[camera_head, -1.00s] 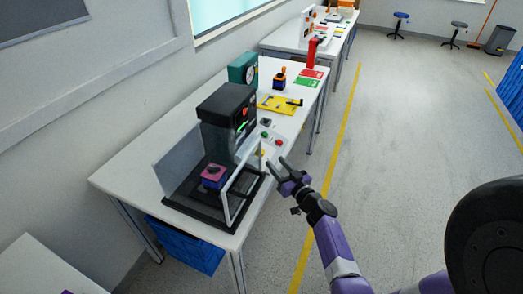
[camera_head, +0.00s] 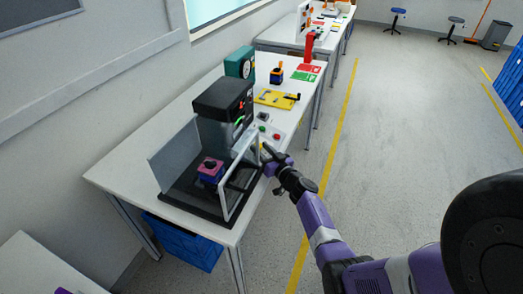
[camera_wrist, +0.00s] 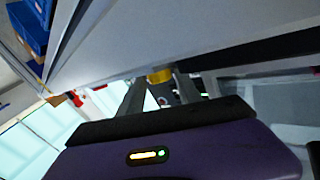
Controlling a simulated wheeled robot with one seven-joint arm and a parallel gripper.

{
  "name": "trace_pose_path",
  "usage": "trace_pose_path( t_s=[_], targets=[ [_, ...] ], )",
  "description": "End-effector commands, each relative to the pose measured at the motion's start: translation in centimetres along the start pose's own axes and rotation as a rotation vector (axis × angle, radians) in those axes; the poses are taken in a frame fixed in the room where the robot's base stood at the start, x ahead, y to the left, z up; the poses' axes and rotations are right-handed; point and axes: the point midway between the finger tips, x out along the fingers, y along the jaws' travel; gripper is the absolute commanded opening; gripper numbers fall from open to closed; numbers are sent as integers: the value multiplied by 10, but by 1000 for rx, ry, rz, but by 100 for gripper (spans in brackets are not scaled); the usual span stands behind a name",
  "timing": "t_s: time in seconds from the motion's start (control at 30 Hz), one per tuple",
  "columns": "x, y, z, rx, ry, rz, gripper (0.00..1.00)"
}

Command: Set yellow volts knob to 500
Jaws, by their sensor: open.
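A small yellow piece (camera_wrist: 160,75), which looks like the yellow volts knob, shows in the wrist view between and just beyond my fingertips. Its dial marks and setting cannot be read. In the head view my gripper hides the spot where the knob would be. My gripper (camera_head: 267,152) is at the front edge of the table, right of the framed clear guard. In the wrist view my gripper (camera_wrist: 161,90) is open, with its two fingers on either side of the yellow piece. I cannot tell whether they touch it.
A black machine (camera_head: 222,100) with a clear guard frame (camera_head: 236,185) stands close left of my gripper. A panel with red and green buttons (camera_head: 266,130) and a yellow fixture (camera_head: 277,98) lie behind. The floor right of the table (camera_head: 135,165) is clear.

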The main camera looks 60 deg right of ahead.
Motion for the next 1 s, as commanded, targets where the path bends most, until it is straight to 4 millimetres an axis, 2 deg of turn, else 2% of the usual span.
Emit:
trace_pose_path(
  t_s=[0.17,0.4,0.77,1.0],
  targets=[
    [0,0,0,0,0,0,41],
    [0,0,0,0,0,0,0],
    [0,3,-1,-13,-1,-43,0],
    [1,8,-1,-48,-8,-183,0]
  ],
)
